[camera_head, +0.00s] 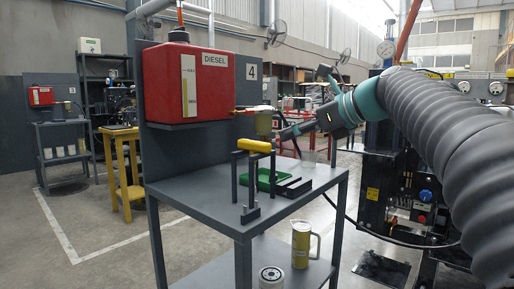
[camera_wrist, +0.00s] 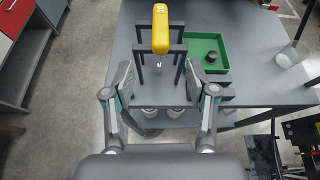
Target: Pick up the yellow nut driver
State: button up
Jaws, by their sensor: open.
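The yellow nut driver (camera_head: 254,145) rests across a dark stand (camera_head: 236,178) on the grey table, with its thick handle uppermost.
A green tray (camera_wrist: 205,52) holding a dark round part stands right of the stand. A red diesel tank (camera_head: 187,84) is on a shelf behind. A clear cylinder (camera_wrist: 287,56) stands at the table's right. A filter (camera_head: 272,279) and yellow jug (camera_head: 301,245) sit on the lower shelf.

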aim_at(260, 142)
jog(key=shift+m+y, duration=0.3)
jog(key=b+x, duration=0.1)
jog(key=x, duration=1.2)
jog(key=shift+w+a, duration=0.35)
grip_shut()
